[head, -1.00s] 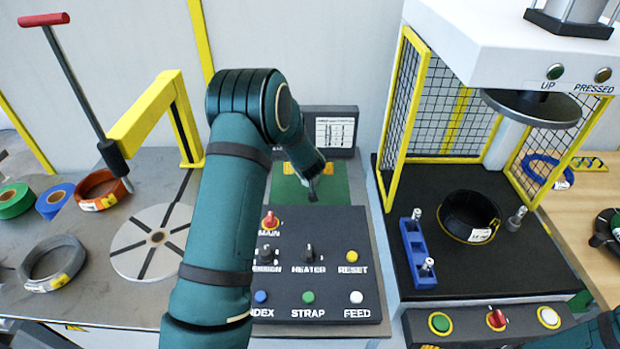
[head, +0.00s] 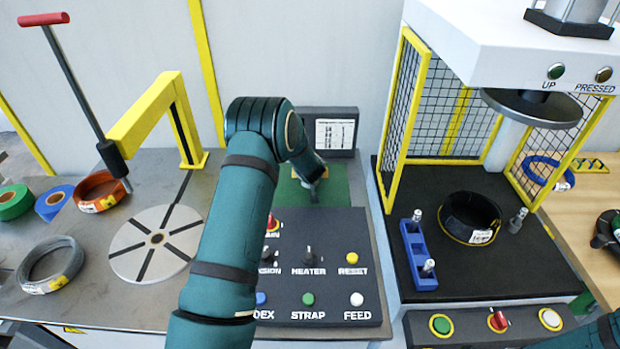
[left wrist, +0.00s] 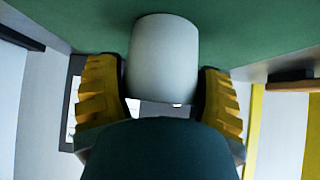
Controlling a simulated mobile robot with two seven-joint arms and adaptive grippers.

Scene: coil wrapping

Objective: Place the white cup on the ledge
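The white cup (left wrist: 162,60) shows in the left wrist view, against a green surface. My left gripper (left wrist: 162,85) has its two yellow-ridged fingers on either side of the cup, with narrow gaps showing near the tips; it looks open. In the head view my left gripper (head: 304,178) is low over the green mat (head: 332,185) behind the control panel. I cannot make out the cup there; my arm and gripper cover that spot. No surface is clearly recognisable as the ledge. My right gripper is out of view.
The control panel (head: 335,285) with knobs and buttons stands in front of the mat. A dark display box (head: 331,128) stands behind it. A round plate (head: 150,262) and several coils are left. A press with a mesh cage (head: 405,105) and black coil (head: 470,217) is right.

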